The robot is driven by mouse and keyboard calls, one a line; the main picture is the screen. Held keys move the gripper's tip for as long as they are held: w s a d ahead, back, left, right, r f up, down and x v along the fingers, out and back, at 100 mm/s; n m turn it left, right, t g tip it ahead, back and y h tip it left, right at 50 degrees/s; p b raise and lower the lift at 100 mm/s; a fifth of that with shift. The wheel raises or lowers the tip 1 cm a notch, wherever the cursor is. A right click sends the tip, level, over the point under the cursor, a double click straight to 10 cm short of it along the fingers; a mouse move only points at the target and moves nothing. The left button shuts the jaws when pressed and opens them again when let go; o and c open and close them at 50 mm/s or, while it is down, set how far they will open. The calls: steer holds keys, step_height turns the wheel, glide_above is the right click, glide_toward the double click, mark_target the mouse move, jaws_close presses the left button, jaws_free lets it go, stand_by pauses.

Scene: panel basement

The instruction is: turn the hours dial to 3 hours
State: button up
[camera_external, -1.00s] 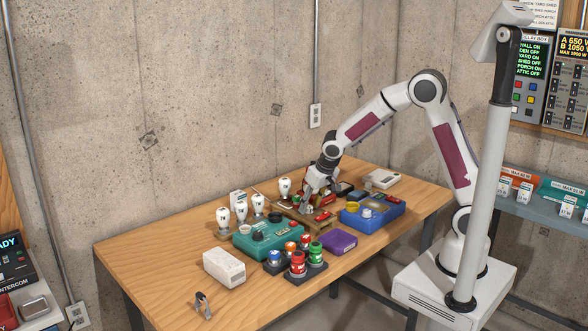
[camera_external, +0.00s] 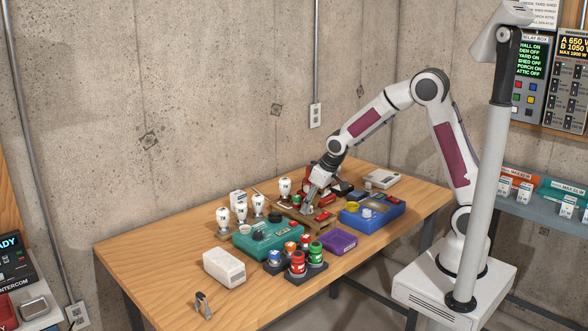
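My gripper (camera_external: 308,207) points down and to the left over the cluster of devices in the middle of the wooden table. Its fingers are small and dark here, so their opening does not show. A teal box (camera_external: 280,240) with a dark round knob (camera_external: 258,236) stands to the left of my gripper. A blue box (camera_external: 385,217) with a pale round knob (camera_external: 366,213) stands to the right. No scale or label is legible on either, so I cannot tell which knob, if any, is the hours dial.
White bulbs (camera_external: 241,212) stand behind the teal box. Pliers (camera_external: 203,305) lie near the front edge. The table's left part (camera_external: 150,250) is clear.

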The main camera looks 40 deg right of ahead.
steer(key=shift+w+d+n+g+y, duration=0.15)
steer(key=shift+n+g+y, duration=0.3)
steer(key=shift+n, duration=1.2)
steer(key=shift+s+d+n+g+y, duration=0.15)
steer(key=shift+n+y, duration=0.5)
steer(key=shift+n, duration=1)
